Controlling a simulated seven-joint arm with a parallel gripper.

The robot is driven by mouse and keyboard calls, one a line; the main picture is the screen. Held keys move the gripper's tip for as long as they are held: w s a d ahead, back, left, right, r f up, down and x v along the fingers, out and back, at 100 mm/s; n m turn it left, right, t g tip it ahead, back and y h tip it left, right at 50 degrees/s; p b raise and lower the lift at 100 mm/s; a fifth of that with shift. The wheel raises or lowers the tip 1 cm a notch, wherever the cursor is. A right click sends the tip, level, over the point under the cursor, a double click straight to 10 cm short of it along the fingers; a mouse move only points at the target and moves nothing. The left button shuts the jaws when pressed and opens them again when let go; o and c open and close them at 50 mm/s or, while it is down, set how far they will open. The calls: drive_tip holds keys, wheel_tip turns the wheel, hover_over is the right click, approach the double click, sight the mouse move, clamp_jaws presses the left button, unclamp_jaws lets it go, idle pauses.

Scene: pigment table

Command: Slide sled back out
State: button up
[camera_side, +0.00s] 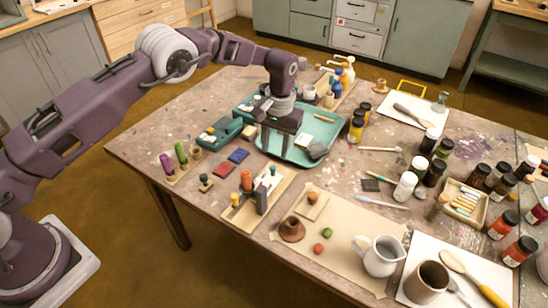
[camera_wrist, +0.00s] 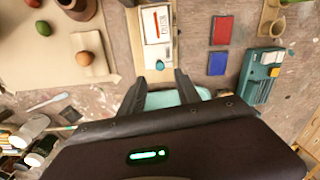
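No part is clearly marked as the sled; a wooden board with a fixture (camera_side: 240,216) lies in front of my gripper and fits best. It carries an orange cylinder (camera_side: 246,180), a dark upright plate (camera_side: 261,200), a yellow peg (camera_side: 235,200) and a teal knob (camera_side: 272,171). In the wrist view the board (camera_wrist: 140,50) holds a white piece (camera_wrist: 157,22), with the teal knob (camera_wrist: 160,65) at its near end. My gripper (camera_side: 278,142) is above the teal tray (camera_side: 296,155), apart from the board. In the wrist view its fingers (camera_wrist: 160,78) are spread, with nothing seen between them.
A teal box (camera_side: 222,132) and red (camera_side: 223,169) and blue (camera_side: 238,155) squares lie left of the tray. A white jug (camera_side: 381,256) and brown cup (camera_side: 427,282) stand front right. Several jars crowd the right.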

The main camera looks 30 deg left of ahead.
sight(273, 167)
drive_tip(key=shift+r, duration=0.4)
drive_tip(key=f+n+t, duration=0.1)
drive_tip(key=f, duration=0.1)
drive_tip(key=f+n+t, duration=0.1)
drive_tip(key=f+t, duration=0.1)
drive_tip(key=s+f+t+y, duration=0.1)
drive_tip(key=f, duration=0.2)
drive_tip(key=shift+a+n, duration=0.15)
drive_tip(key=shift+n, duration=0.25)
drive_tip(key=shift+c, duration=0.2)
